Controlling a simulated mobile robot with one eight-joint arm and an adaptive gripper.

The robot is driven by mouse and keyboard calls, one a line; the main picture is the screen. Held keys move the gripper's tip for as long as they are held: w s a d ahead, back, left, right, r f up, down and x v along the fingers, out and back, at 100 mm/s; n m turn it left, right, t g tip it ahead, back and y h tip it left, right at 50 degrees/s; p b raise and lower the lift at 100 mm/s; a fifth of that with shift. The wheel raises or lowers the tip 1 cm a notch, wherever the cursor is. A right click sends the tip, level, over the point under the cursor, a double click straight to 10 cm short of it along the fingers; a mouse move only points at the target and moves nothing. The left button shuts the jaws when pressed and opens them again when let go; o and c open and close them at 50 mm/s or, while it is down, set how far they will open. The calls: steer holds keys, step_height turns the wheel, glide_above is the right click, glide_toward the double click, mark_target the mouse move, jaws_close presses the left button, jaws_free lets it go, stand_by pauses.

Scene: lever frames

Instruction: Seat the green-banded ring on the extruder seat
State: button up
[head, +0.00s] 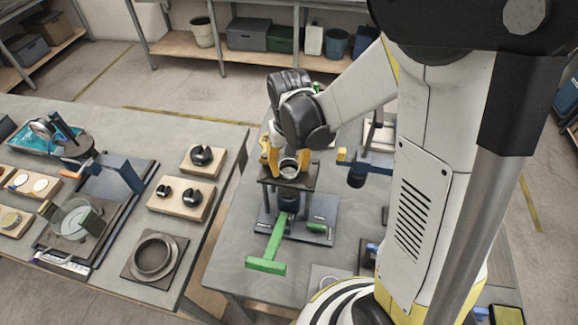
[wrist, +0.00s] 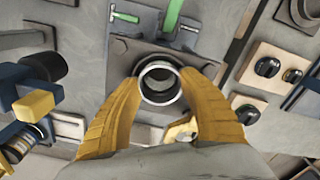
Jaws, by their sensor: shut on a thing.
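My gripper (head: 284,160) has its yellow fingers closed on both sides of a silver-grey ring (head: 289,169). In the wrist view the ring (wrist: 160,82) sits between the two fingertips, its opening facing the camera; no green band shows on it. The extruder seat, a dark square plate (head: 304,184) on a blue-grey stand, is directly under the ring. In the wrist view the plate (wrist: 118,62) spreads around the ring. I cannot tell whether the ring touches the plate. A green lever (head: 266,263) sticks out from the stand's base toward the front.
A blue and yellow fixture (head: 358,165) stands right of the seat. The left table (head: 110,285) holds wooden blocks with black knobs (head: 181,196) and a flanged grey ring (head: 154,256). Bare tabletop (head: 237,225) lies left of the stand.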

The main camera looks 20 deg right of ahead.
steer(key=shift+s+f, duration=0.1)
steer(key=shift+f, duration=0.1)
steer(key=shift+f, duration=0.1)
steer(key=shift+c, duration=0.6)
steer(key=o, duration=1.5)
steer(key=shift+c, duration=0.2)
step_height(320, 180, up, 12)
